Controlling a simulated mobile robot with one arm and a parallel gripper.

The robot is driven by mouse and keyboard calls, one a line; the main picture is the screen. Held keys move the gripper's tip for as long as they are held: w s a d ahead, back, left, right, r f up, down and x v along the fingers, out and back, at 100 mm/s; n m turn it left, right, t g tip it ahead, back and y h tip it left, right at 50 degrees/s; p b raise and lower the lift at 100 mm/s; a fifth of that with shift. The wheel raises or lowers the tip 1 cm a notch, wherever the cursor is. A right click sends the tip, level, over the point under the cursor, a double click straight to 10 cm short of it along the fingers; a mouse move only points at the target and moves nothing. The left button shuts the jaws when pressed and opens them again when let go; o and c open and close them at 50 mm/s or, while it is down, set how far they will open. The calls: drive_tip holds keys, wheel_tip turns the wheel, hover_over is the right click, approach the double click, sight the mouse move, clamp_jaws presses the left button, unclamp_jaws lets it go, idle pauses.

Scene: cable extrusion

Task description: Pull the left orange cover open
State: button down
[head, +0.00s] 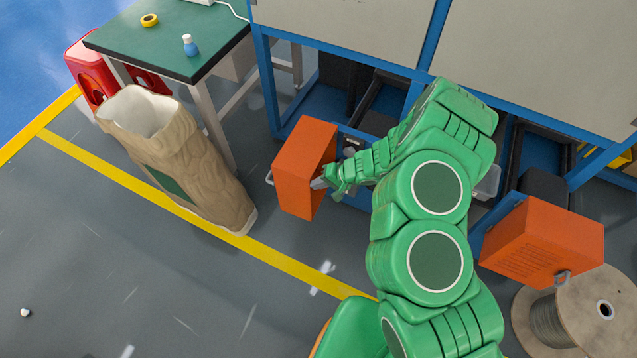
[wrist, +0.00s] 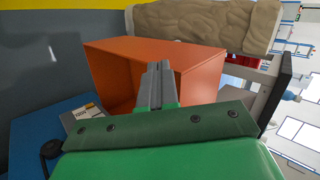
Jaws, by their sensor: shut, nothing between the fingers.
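The left orange cover (head: 293,170) stands out from the front of the blue-framed machine, with its hollow side facing right, toward my arm. My gripper (head: 319,184) is at the right edge of this cover. In the wrist view the gripper fingers (wrist: 154,68) are pressed together with nothing between them. They overlap the near edge of the orange cover (wrist: 150,48), whose open inside shows behind and left of them. I cannot tell whether the fingertips touch the cover.
A second orange cover (head: 545,243) is at the right, above a cable spool (head: 575,318). A brown sack (head: 185,165) stands left of the left cover, near a green-topped table (head: 165,42).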

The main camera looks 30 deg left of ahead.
drive_tip(key=d+r, duration=0.6)
drive_tip(key=d, duration=0.5)
drive_tip(key=shift+w+r, duration=0.3)
drive_tip(key=shift+r, duration=0.1)
drive_tip(key=shift+d, duration=0.1)
drive_tip(key=s+d+r+n+g, duration=0.1)
drive_tip(key=s+d+r, duration=0.15)
drive_tip(key=r, duration=1.15)
drive_tip(key=s+d+r+n+g, duration=0.15)
drive_tip(key=s+r, duration=0.25)
drive_tip(key=r, duration=1)
drive_tip(key=s+d+r+m+t+h, duration=0.1)
drive_tip(key=s+d+r+h, duration=0.2)
drive_tip(key=s+d, duration=0.4)
drive_tip(key=s+d+r+m+t+h, duration=0.1)
drive_tip(key=s+d+r+m+h, duration=0.1)
drive_tip(key=s+d+r, duration=0.4)
drive_tip(key=s+d+r+m+t+h, duration=0.1)
drive_tip(key=s+d+r+h, duration=0.3)
drive_tip(key=s+d, duration=0.4)
drive_tip(key=d+r+m, duration=0.1)
drive_tip(key=d, duration=0.4)
drive_tip(key=shift+d, duration=0.15)
